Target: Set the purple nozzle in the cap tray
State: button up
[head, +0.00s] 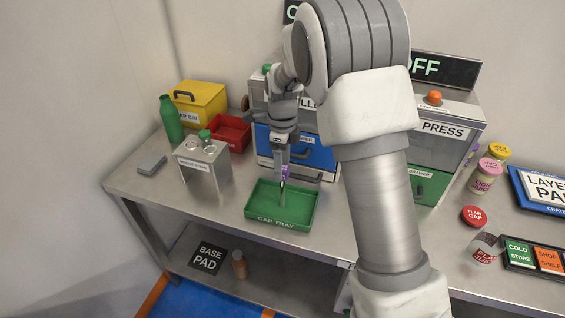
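The purple nozzle (286,173) shows as a small purple piece at the fingers of my gripper (282,180). My gripper points down and appears shut on the nozzle, though the fingers partly hide it. A thin, greyish tip extends below the purple part, over the tray. The cap tray (268,222) is a shallow green tray with a white label, standing near the front edge of the bench. No other object shows in it. I cannot tell from this view whether the tip touches the tray floor.
A metal stand (205,178) with small caps is left of the tray, beside a grey block (152,164). A blue-fronted drawer unit (312,155) stands behind the tray. The press (442,130) stands right.

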jog(key=shift+r, duration=0.1)
notch_tip(320, 180, up, 11)
jog(key=s+d+r+n+t, duration=0.1)
jog(key=s+d+r+n, duration=0.35)
jog(key=s+r, duration=0.3)
jog(key=s+d+n+t, duration=0.2)
jog(key=s+n, duration=0.6)
jog(key=s, duration=0.2)
jog(key=s+d+r+n+t, duration=0.1)
jog(key=s+d+n+t, duration=0.1)
jog(key=s+n, duration=0.7)
jog(key=shift+s+d+t, duration=0.3)
jog(key=shift+s+d, duration=0.55)
jog(key=shift+s, duration=0.05)
